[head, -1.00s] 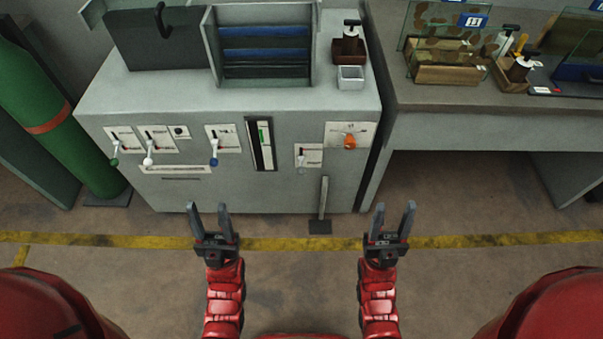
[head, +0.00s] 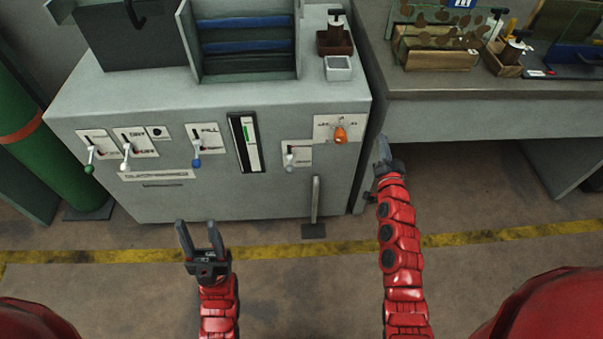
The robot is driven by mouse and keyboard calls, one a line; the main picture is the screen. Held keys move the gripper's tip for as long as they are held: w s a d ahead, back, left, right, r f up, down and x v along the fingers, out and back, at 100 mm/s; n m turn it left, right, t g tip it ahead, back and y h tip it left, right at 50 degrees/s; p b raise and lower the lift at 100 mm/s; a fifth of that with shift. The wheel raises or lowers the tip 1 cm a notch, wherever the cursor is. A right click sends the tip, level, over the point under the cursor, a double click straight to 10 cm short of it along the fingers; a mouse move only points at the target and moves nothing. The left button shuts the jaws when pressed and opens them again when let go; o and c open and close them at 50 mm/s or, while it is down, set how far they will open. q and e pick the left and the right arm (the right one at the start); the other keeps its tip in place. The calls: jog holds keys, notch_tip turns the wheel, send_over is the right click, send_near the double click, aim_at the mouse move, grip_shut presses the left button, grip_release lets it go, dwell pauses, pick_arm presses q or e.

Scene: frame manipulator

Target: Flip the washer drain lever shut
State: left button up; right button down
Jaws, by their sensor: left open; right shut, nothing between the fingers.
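The grey washer cabinet (head: 225,190) stands ahead with several small levers on its front. A white-tipped lever (head: 290,158) sits on a small white plate at the right, below an orange knob (head: 341,134). Its lettering is too small to read, so I cannot be sure it is the drain lever. The other levers are green-tipped (head: 89,168), white-tipped (head: 126,164) and blue-tipped (head: 196,162). My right gripper (head: 383,145) is shut and empty, raised just right of the cabinet, apart from the levers. My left gripper (head: 199,226) is open and empty, low in front of the cabinet.
A grey bench (head: 480,115) with wooden trays stands at the right, with open space beneath. A grey upright pedal bar (head: 315,202) stands before the cabinet. A green cylinder (head: 62,172) is at the left. The floor in front is clear, crossed by a yellow line (head: 480,237).

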aim_at(290, 169)
jog(key=s+a+f+n+g+y+b, duration=0.1)
jog(key=a+f+g+y+b, duration=0.1)
jog(key=a+f+g+y, duration=0.2)
jog(key=s+a+f+n+g+y+b, duration=0.1)
jog(key=a+f+g+y, duration=0.3)
jog(key=a, duration=0.5)
jog(key=shift+s+a+f+n+g+y+b, duration=0.35)
jog(key=shift+f+n+y+b, duration=0.1)
jog(key=shift+n+y, duration=0.3)
jog(key=s+a+f+x, duration=0.1)
jog(key=s+x, duration=0.1)
jog(key=x, duration=1)
jog(key=shift+w+a+f+b, duration=0.2)
jog(key=shift+w+a+b, duration=0.1)
jog(key=shift+a+b, duration=0.15)
